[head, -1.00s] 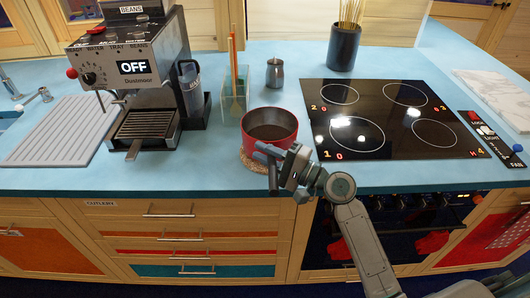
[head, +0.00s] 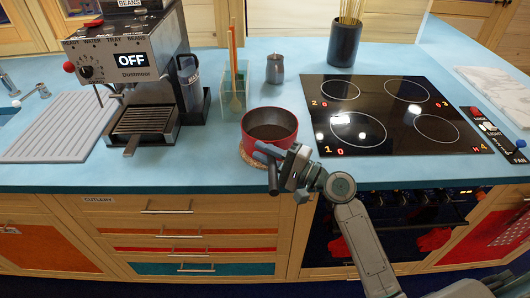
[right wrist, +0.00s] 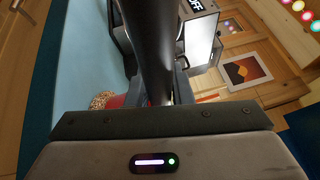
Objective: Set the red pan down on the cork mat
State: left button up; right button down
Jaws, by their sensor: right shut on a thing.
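The red pan (head: 246,142) is at the counter's front edge, upright, with dark brown inside. The cork mat (head: 246,159) shows as a tan rim under its front left side; the pan hides the rest. I cannot tell whether the pan touches the mat or hovers just above it. My right gripper (head: 271,157) is shut on the pan's dark handle, in front of the pan. In the right wrist view the handle (right wrist: 148,45) runs up the middle, with bits of the red pan (right wrist: 116,101) and the speckled cork mat (right wrist: 103,98) beside it. My left gripper is out of view.
A black cooktop (head: 390,115) lies close to the right of the pan. A clear holder with sticks (head: 234,90) and a small metal jug (head: 275,69) stand behind. The coffee machine (head: 140,75) is at left. Blue counter is free between machine and pan.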

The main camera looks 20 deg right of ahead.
jog(key=c, duration=1.2)
grip_release()
jog(key=shift+s+r, duration=0.1)
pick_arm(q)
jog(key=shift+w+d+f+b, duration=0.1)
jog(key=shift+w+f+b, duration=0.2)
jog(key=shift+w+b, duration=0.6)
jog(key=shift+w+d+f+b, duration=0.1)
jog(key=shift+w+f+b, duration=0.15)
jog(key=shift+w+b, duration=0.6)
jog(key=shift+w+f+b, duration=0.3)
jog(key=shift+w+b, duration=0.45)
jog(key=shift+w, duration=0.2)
pick_arm(e)
jog(key=v, duration=1)
jog(key=shift+s+d, duration=0.25)
